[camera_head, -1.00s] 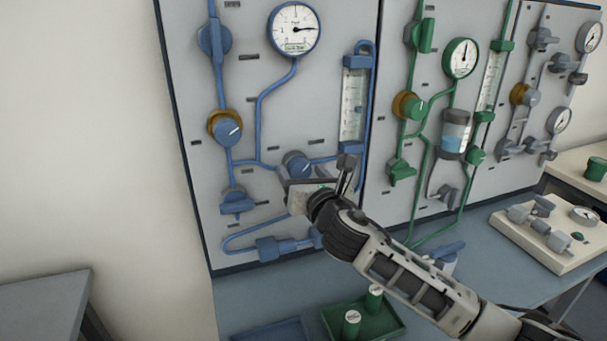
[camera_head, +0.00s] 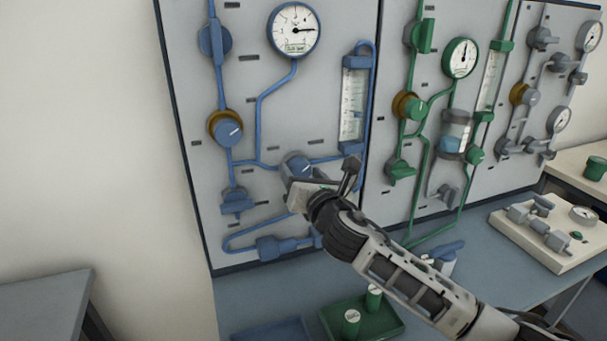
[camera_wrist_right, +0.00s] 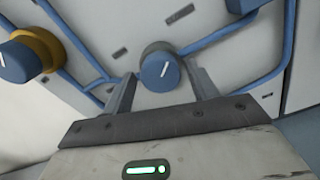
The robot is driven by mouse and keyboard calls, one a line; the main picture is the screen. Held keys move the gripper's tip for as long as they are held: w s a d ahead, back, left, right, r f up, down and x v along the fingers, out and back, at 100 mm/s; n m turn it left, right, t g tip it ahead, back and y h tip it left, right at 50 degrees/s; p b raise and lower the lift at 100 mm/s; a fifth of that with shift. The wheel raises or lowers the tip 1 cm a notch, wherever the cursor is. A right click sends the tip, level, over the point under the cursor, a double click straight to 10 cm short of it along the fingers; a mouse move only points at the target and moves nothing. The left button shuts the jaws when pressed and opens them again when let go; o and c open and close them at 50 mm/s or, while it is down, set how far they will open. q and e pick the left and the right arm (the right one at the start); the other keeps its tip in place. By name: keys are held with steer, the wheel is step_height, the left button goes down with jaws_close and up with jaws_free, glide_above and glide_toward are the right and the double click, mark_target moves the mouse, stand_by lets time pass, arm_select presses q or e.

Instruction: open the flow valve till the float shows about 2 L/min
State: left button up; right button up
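The blue flow valve knob (camera_head: 296,166) with a white pointer line sits on the blue section of the wall panel, low and left of the blue-framed flow tube (camera_head: 352,105). The float inside the tube is too small to read. My right gripper (camera_head: 325,178) is at the knob in the head view and partly covers it. In the right wrist view the knob (camera_wrist_right: 160,70) lies between the two spread fingers of the right gripper (camera_wrist_right: 164,88), with a gap visible on each side. The knob's line tilts slightly right of upright there. My left gripper is not in view.
A blue knob on a brass collar (camera_head: 227,128) and a round gauge (camera_head: 294,29) are on the same section. Green (camera_head: 460,58) and grey fittings are on the sections to the right. A green tray (camera_head: 385,322) with capped pieces stands on the bench below.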

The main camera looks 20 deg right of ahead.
steer(key=shift+s, duration=0.1)
arm_select(q)
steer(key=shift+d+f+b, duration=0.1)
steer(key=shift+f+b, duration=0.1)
steer(key=shift+b, duration=0.4)
arm_select(e)
steer(key=s, duration=1.5)
steer(key=shift+s+d, duration=0.3)
steer(key=shift+s, duration=0.1)
stand_by(0.7)
